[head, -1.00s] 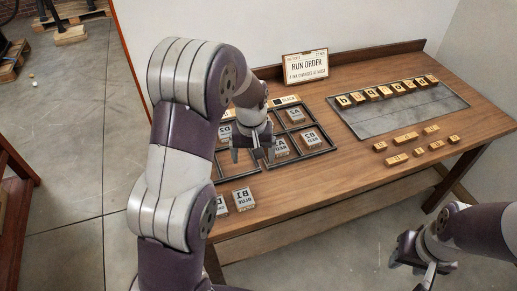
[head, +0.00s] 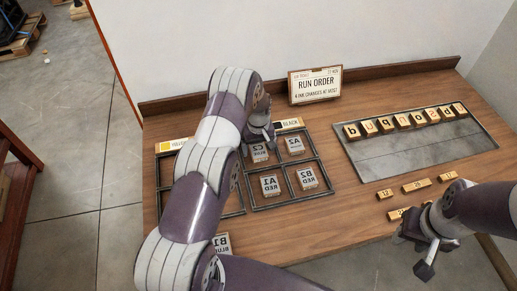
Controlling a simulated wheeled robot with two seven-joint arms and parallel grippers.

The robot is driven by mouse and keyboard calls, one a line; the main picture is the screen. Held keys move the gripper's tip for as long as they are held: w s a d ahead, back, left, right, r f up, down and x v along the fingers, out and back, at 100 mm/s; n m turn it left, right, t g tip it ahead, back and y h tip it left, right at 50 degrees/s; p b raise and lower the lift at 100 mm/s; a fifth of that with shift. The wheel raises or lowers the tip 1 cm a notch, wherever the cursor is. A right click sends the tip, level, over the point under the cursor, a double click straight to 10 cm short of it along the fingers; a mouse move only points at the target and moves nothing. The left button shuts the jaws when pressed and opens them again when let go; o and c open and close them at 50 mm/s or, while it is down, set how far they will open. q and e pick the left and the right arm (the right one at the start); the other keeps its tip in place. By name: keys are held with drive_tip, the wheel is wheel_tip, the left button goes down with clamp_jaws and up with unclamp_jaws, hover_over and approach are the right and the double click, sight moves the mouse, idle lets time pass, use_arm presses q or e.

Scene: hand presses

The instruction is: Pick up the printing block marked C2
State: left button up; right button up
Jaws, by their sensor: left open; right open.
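A block with small, mirrored lettering that seems to read C2 (head: 259,155) lies in the back-left compartment of the right-hand black rack (head: 290,201). My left gripper (head: 262,145) is open and just above the back of this block, fingers pointing down. It covers part of the block, and I cannot tell whether the fingers touch it. A block (head: 294,146) lies to its right. Blocks reading A1 (head: 270,187) and B2 (head: 307,179) lie in the front compartments. My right gripper (head: 428,259) is open and empty by the table's front right.
A RUN ORDER sign (head: 315,85) stands at the back. Letter blocks (head: 402,122) line the back of a grey tray (head: 425,145) on the right. Small wooden pieces (head: 415,185) lie before it. My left arm hides much of the left rack and a block (head: 222,242).

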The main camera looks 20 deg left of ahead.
use_arm(q)
drive_tip(key=shift+w+f, duration=0.1)
drive_tip(key=shift+f, duration=0.1)
drive_tip(key=c, duration=1.2)
drive_tip(key=shift+r, duration=0.1)
